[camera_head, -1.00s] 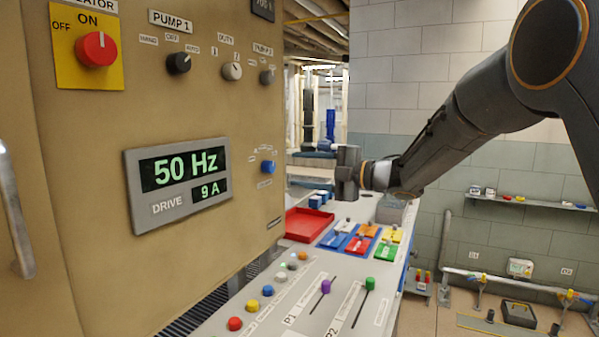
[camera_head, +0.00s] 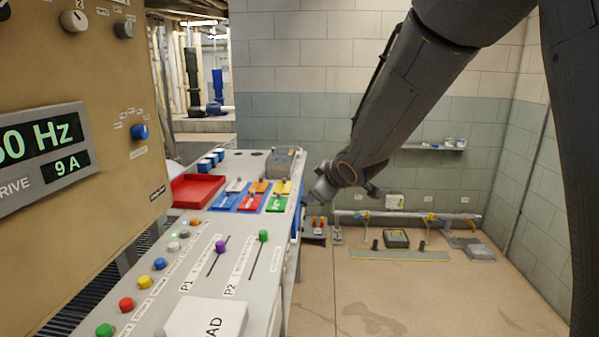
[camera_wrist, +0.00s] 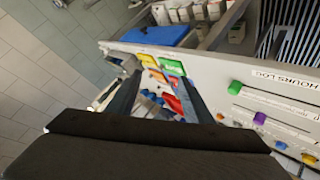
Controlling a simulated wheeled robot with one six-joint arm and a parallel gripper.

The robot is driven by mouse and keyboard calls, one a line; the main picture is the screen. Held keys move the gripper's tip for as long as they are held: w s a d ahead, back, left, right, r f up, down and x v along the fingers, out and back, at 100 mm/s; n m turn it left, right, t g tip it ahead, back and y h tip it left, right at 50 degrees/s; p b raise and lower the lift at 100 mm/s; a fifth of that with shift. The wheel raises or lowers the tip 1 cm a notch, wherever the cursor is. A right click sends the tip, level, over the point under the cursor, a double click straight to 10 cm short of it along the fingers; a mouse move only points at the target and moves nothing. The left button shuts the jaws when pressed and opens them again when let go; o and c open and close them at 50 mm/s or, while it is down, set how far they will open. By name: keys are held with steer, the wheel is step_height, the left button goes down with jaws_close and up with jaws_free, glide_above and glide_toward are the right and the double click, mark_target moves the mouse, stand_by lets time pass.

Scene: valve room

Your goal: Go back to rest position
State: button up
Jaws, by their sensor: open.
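My arm reaches down from the upper right in the head view. My gripper (camera_head: 318,192) is at its lower end, beside the right edge of the control desk (camera_head: 205,262); its fingers are hard to make out there. In the wrist view my gripper (camera_wrist: 160,80) shows two dark fingers spread apart with nothing held between them. Beyond them lie the coloured blocks (camera_wrist: 160,58) on the desk. No rest position is marked in either view.
A red tray (camera_head: 196,190), coloured blocks (camera_head: 252,200) and slider levers (camera_head: 263,237) are on the desk. The control cabinet (camera_head: 90,200) stands at left. A pipe with valves (camera_head: 400,215) runs along the far wall. The floor (camera_head: 420,295) right of the desk is largely clear.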

steer(key=s+d+f+m+g+h, duration=0.4)
steer(key=s+d+f+m, duration=0.3)
steer(key=s+d, duration=0.5)
steer(key=s+d+f+m+g, duration=0.1)
steer(key=s+f+m+g, duration=0.1)
steer(key=s, duration=0.8)
steer(key=s+d+f+m+g, duration=0.2)
steer(key=s+f+m+g, duration=0.1)
steer(key=s, duration=0.8)
step_height(320, 180, down, 2)
steer(key=shift+f+g, duration=0.15)
steer(key=shift+g, duration=0.35)
